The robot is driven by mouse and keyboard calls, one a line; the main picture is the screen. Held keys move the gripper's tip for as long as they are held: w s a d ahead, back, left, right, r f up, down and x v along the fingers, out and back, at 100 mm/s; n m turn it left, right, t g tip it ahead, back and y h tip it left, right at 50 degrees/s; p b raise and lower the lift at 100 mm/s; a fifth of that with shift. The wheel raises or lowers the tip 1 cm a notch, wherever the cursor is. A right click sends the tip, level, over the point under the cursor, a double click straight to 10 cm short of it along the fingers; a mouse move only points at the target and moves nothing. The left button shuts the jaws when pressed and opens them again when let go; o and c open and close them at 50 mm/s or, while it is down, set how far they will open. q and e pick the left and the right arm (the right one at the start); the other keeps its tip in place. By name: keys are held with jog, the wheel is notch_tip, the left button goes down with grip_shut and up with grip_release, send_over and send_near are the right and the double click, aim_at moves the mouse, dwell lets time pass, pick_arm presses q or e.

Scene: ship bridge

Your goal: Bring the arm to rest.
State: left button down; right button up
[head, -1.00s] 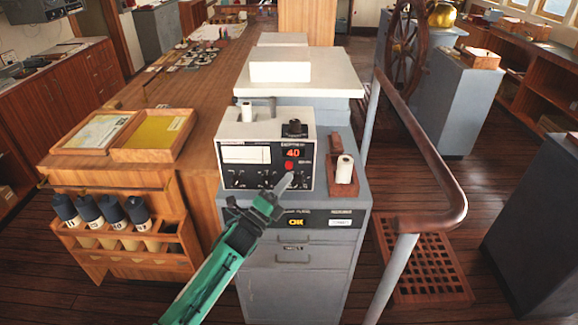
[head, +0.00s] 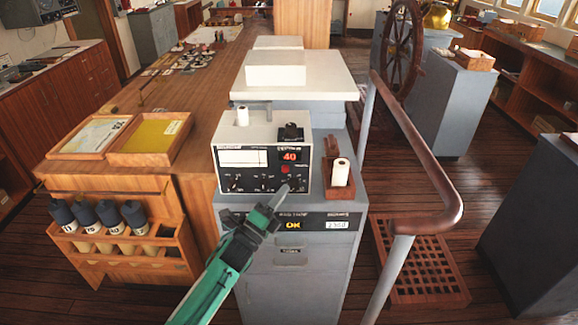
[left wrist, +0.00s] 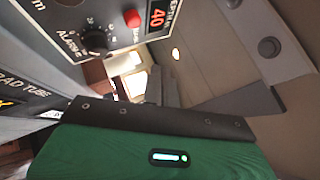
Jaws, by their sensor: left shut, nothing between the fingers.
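My left arm, green, comes in from the bottom left of the head view. Its left gripper (head: 284,190) is shut and empty, its tip just in front of the lower edge of the grey-and-black echo sounder box (head: 232,181). The tip is below the red button (head: 285,168) and lit red "40" display (head: 289,156); I cannot tell whether it touches the panel. In the left wrist view, the red button (left wrist: 132,18), the "40" display (left wrist: 157,15) and a black alarm knob (left wrist: 95,40) show near the top. My right gripper is out of view.
The box stands on a grey cabinet (head: 290,284). A wooden holder (head: 339,187) with a white roll is beside it. A handrail (head: 425,170) runs along the right. A wooden rack (head: 125,250) with several dark-capped bottles is at the left.

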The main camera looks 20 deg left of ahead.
pick_arm(q)
jog(key=s+a+f+n+g+y, duration=0.15)
jog(key=f+n, duration=0.25)
jog(key=f, duration=0.7)
jog(key=s+a+f+n+g+y, duration=0.1)
jog(key=s+f+n+g+y, duration=0.15)
jog(key=f, duration=0.75)
jog(key=s+a+f+n+g+y, duration=0.15)
jog(key=f+n, duration=0.25)
jog(key=f, duration=0.7)
jog(key=s+a+f+n+g+y, duration=0.25)
jog(key=s+f+n+g, duration=0.35)
jog(key=s+f, duration=1.25)
jog(key=s+f+n+g, duration=0.2)
jog(key=s+f, duration=0.3)
jog(key=s, duration=0.5)
jog(key=s+f+n+g+y, duration=0.1)
jog(key=s+f+n+g, duration=0.2)
jog(key=s, duration=0.8)
jog(key=s+f+n+g, duration=0.2)
jog(key=s+f+g, duration=0.1)
jog(key=s+f, duration=0.5)
jog(key=s, duration=0.3)
jog(key=shift+s, duration=0.15)
jog(key=shift+n+g, duration=0.25)
